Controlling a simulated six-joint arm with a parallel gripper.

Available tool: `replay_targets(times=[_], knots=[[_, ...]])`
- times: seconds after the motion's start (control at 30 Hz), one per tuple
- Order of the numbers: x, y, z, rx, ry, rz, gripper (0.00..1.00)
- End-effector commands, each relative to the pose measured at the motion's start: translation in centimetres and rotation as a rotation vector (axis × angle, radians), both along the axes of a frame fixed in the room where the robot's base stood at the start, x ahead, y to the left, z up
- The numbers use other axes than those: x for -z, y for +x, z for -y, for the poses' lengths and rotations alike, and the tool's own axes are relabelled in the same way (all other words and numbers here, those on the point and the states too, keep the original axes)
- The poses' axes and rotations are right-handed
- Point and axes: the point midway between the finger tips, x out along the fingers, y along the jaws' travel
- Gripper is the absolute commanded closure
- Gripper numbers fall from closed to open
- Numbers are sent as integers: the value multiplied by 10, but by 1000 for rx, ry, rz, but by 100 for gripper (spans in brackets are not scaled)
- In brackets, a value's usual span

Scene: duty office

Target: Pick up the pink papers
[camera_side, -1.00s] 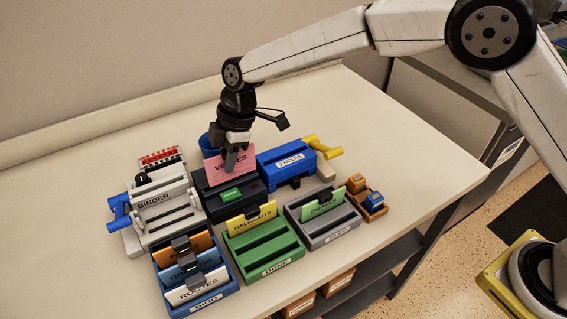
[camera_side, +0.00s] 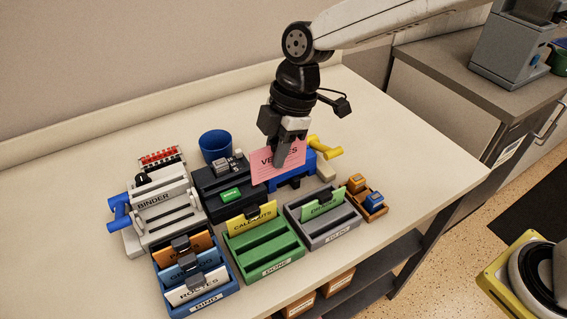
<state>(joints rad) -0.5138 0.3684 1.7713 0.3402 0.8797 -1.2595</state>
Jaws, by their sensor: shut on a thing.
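The pink papers (camera_side: 263,167), with dark lettering partly hidden by the fingers, are held upright in front of the blue hole punch (camera_side: 299,183). My gripper (camera_side: 282,160) is shut on them, pointing down from above. The papers cover most of the punch and its label. Their left edge is close to the black stapler-like machine (camera_side: 215,207) with a green label; I cannot tell whether they touch it.
A grey binder machine (camera_side: 160,200) stands at left, and a blue cup (camera_side: 215,146) behind. In front are a blue tray (camera_side: 205,303) with cards, a green tray (camera_side: 270,262) with a yellow card, a grey tray (camera_side: 340,232) with a green card, and a small wooden box (camera_side: 374,212). The table's right side is clear.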

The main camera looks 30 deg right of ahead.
Motion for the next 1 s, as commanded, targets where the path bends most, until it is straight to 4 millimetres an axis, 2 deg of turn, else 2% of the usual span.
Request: replay_targets(times=[0.23, 0.8, 1.0], knots=[[-4, -8, 5, 0, 0, 0, 100], [-4, -9, 5, 0, 0, 0, 100], [3, -15, -2, -1, -1, -4, 100]])
